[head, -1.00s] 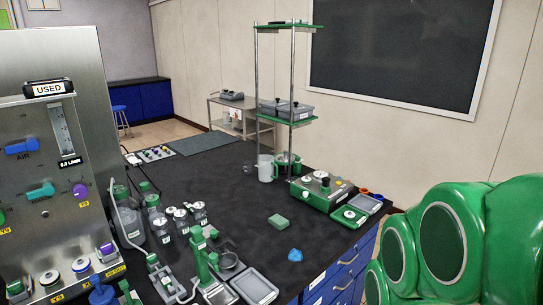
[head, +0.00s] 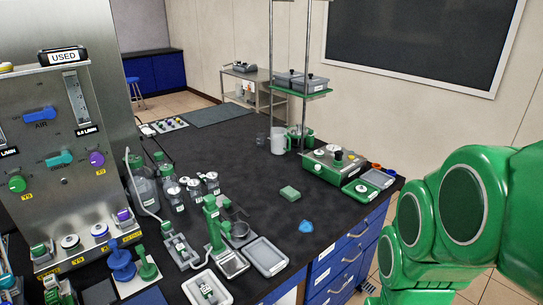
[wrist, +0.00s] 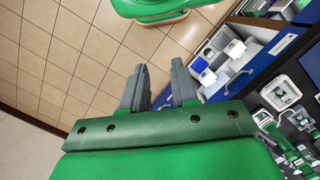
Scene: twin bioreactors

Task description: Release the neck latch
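I cannot pick out the neck latch for certain in either view. A steel bioreactor panel (head: 60,150) with a USED label, coloured valve knobs and flow tubes stands at the left of the head view. Several small bottles (head: 190,190) with metal caps stand on the dark bench beside it. A green clamp-like stand (head: 213,225) is in front of the bottles. My gripper (wrist: 157,78) shows in the wrist view with its two grey fingers apart and nothing between them. It is over the floor near an open drawer, clear of the bench items. The head view does not show its fingers.
The open blue drawer (wrist: 235,70) holds white and blue boxes. On the bench are a green sponge (head: 290,193), a blue object (head: 306,227), a grey tray (head: 265,257) and a green-based instrument (head: 331,165).

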